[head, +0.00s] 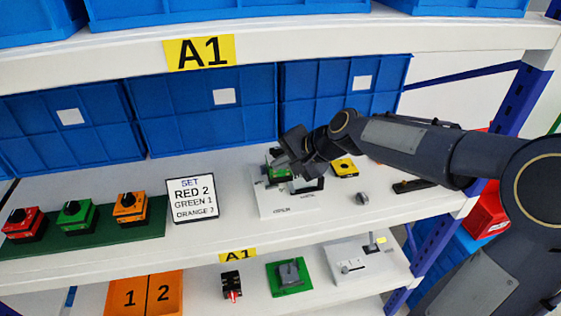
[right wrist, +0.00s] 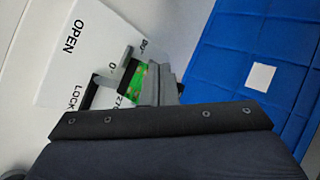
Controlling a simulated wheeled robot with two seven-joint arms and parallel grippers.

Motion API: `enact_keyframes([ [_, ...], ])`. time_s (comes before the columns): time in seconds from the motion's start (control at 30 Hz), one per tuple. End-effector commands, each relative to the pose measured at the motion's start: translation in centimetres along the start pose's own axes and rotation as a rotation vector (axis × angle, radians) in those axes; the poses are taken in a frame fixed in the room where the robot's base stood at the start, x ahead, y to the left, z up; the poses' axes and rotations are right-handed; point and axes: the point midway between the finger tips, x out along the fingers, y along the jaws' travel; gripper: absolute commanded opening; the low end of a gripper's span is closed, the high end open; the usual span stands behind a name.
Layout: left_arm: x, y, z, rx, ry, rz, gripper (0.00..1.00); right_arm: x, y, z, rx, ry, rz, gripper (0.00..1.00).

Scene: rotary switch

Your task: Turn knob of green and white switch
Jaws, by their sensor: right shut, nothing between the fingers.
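The green and white switch is a white plate (head: 285,208) with a green part (head: 280,176), standing on the shelf in the middle of the head view. In the right wrist view, its white plate (right wrist: 110,35) carries the words OPEN and LOCK and angle marks, with a green piece (right wrist: 138,80) and a grey bar (right wrist: 108,82) beside it. My right gripper (head: 288,166) is over the switch from the right and hides part of it. It is shut with nothing held; whether it touches the knob cannot be told. My left gripper is out of view.
Red (head: 22,222), green (head: 76,214) and orange (head: 130,207) switches sit on a green mat at left, near a sign (head: 192,200). A yellow switch (head: 345,168) and a small grey knob (head: 362,198) lie right. Blue bins (head: 205,110) stand behind; a shelf edge is above.

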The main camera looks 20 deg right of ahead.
Motion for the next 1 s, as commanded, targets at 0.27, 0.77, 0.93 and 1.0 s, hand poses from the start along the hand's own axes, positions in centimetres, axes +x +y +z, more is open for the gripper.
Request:
enact_keyframes([
  [0.27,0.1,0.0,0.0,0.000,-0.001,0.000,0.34,-4.1,-0.8,2.6,-0.006,0.000,-0.005,0.00],
  [0.77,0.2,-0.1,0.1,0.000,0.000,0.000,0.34,-8.3,-1.4,5.3,-0.004,-0.003,0.000,0.00],
  [0.93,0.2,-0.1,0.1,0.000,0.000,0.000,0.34,-10.2,2.3,7.0,-0.144,0.010,0.040,0.00],
  [1.0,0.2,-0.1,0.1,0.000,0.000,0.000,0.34,-11.4,5.6,8.5,-0.266,0.014,0.078,0.00],
])
